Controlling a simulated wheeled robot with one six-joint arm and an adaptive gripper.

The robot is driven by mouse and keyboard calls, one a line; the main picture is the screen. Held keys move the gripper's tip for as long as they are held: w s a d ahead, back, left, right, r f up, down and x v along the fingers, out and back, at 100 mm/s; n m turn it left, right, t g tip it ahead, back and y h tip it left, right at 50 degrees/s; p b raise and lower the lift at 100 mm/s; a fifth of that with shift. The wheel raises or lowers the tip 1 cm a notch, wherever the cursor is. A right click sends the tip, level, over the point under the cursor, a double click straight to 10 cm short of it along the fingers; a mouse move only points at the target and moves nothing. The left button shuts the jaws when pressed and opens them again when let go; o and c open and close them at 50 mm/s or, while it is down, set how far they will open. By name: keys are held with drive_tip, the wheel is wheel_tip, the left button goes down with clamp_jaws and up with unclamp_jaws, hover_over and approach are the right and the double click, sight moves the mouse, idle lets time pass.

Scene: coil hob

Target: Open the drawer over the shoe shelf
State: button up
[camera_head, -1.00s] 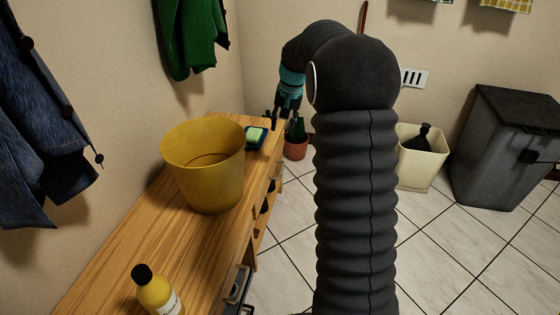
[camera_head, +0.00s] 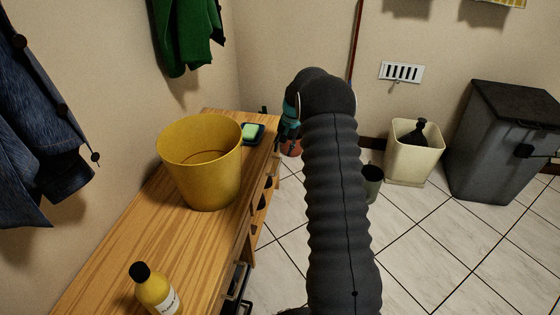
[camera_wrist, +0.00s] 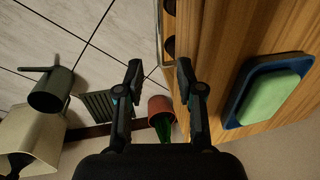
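The wooden bench (camera_head: 185,245) runs along the left wall, with drawer fronts facing the floor at right. Dark drawer pulls (camera_head: 262,200) show along its front edge; which one belongs to the drawer over the shoe shelf I cannot tell. The open shelf (camera_head: 238,285) shows at the near lower front, partly cut off. My gripper (camera_wrist: 160,72) is open and empty, at the far end of the bench beside its front. In the wrist view, bench-front pulls (camera_wrist: 169,46) lie near the right fingertip, with no clear contact. In the head view my arm partly hides the gripper.
On the bench stand a yellow bucket (camera_head: 200,175), a green sponge in a blue dish (camera_head: 254,134) and a yellow bottle (camera_head: 155,290).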

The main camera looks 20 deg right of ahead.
sight(279, 164)
drive_tip(key=f, duration=0.4)
drive_tip(key=a+f, duration=0.1)
drive_tip(key=f, duration=0.1)
drive_tip(key=shift+w+f, duration=0.3)
drive_tip(key=shift+w, duration=0.05)
clamp_jaws()
